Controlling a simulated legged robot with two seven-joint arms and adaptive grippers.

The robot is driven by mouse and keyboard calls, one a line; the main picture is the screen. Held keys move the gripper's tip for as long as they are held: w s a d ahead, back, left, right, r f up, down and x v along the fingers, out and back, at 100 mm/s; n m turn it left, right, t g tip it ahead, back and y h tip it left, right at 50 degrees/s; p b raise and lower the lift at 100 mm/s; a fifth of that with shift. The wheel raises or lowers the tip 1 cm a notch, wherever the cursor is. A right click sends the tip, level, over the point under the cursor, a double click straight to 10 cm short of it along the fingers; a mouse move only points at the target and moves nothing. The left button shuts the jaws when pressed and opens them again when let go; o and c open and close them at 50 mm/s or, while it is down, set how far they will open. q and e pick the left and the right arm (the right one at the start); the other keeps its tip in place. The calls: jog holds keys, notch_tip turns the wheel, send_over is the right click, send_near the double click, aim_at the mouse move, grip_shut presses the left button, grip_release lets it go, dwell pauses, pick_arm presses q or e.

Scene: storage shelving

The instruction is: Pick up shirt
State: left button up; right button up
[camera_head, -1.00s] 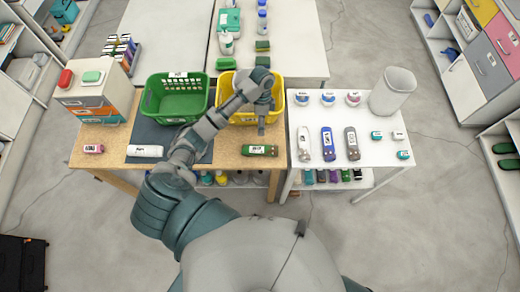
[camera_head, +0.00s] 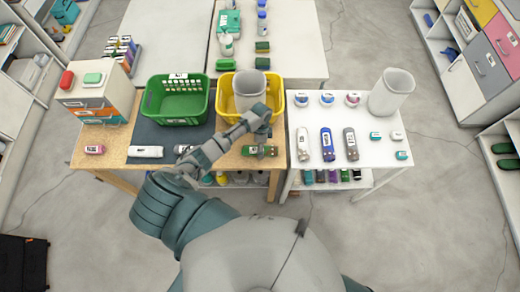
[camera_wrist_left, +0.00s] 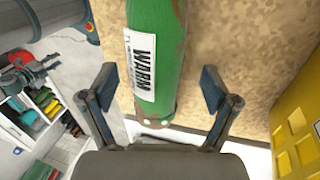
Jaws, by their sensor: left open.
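A green rolled item (camera_head: 250,151) lies near the front right of the brown tabletop. In the left wrist view, the green roll (camera_wrist_left: 157,55) carries a white label reading "WARM". I cannot tell whether it is the shirt. My left gripper (camera_head: 264,143) is over the right part of this roll and partly hides it. In the left wrist view, the open fingers of the left gripper (camera_wrist_left: 158,85) are on either side of the roll's near end, with gaps to it. My right gripper is not in view.
A yellow basket (camera_head: 227,112) with a grey container (camera_head: 249,88) stands behind the roll. A green basket (camera_head: 180,121) is to its left. A white roll (camera_head: 145,151) and a pink item (camera_head: 94,149) lie farther left. A white table (camera_head: 345,115) with several items adjoins right.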

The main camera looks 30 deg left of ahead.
pick_arm(q)
jog(key=c, duration=1.4)
jog(key=shift+o, duration=0.2)
jog(key=shift+r, duration=0.15)
